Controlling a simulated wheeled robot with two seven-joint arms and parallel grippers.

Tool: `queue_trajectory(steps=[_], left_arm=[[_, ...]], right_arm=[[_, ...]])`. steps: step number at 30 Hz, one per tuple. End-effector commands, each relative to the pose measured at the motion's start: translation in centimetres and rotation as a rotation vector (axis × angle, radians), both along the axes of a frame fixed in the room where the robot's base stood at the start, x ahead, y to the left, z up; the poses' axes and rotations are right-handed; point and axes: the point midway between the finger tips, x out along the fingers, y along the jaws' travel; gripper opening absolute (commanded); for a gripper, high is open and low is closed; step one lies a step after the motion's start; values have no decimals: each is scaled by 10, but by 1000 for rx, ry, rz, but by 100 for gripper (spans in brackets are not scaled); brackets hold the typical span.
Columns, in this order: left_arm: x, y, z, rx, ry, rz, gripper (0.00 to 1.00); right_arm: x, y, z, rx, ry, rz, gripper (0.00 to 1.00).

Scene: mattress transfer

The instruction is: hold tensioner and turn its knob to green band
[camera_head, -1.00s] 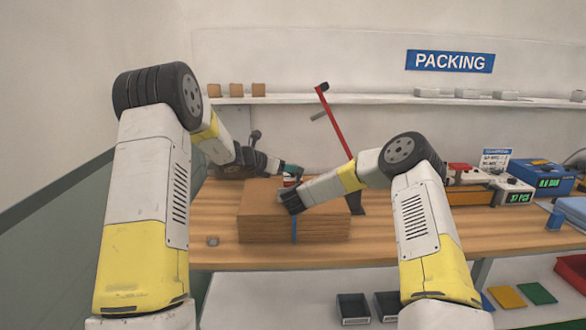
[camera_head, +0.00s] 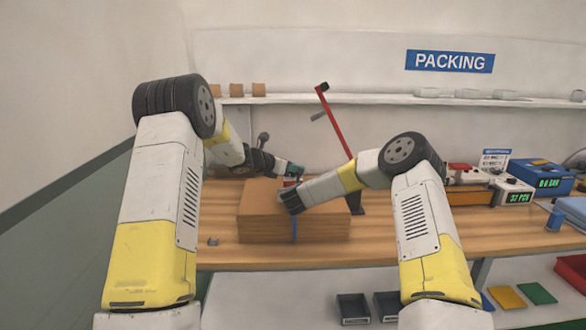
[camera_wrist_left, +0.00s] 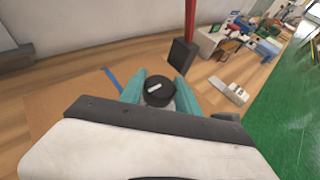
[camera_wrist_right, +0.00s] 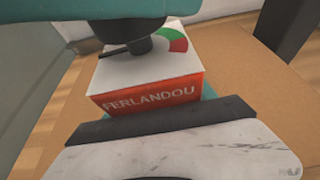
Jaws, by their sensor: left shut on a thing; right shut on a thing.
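The tensioner (camera_wrist_right: 150,88) is a white-topped box with a red "FERLANDOU" front, on the cardboard stack. In the head view only a small red part (camera_head: 290,182) shows between my grippers. Its black knob (camera_wrist_left: 158,93) has a white mark and sits between the teal fingers of my left gripper (camera_head: 291,170), shut on it from above. In the right wrist view a dark pointer (camera_wrist_right: 114,51) points left, away from the green band (camera_wrist_right: 173,33) and red band (camera_wrist_right: 178,45). My right gripper (camera_head: 285,198) is shut on the tensioner's body; its fingers are mostly hidden.
The cardboard stack (camera_head: 265,227) stands on the wooden bench (camera_head: 380,245), with a blue strap (camera_head: 294,230) down its front. A red post (camera_head: 335,120) on a dark base rises just behind right. Boxes with displays (camera_head: 514,190) stand at the right.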

Motion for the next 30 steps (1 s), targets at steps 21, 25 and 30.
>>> queue_trajectory(steps=[21, 25, 30], left_arm=[[3, 1, 1, -2, -6, -388, 0], [3, 0, 1, -1, -7, -476, 0], [3, 0, 1, -2, -7, -567, 0]], right_arm=[[0, 1, 2, 1, -2, 2, 0], [0, 2, 1, 0, -2, 3, 0], [0, 2, 1, 0, -2, 3, 0]])
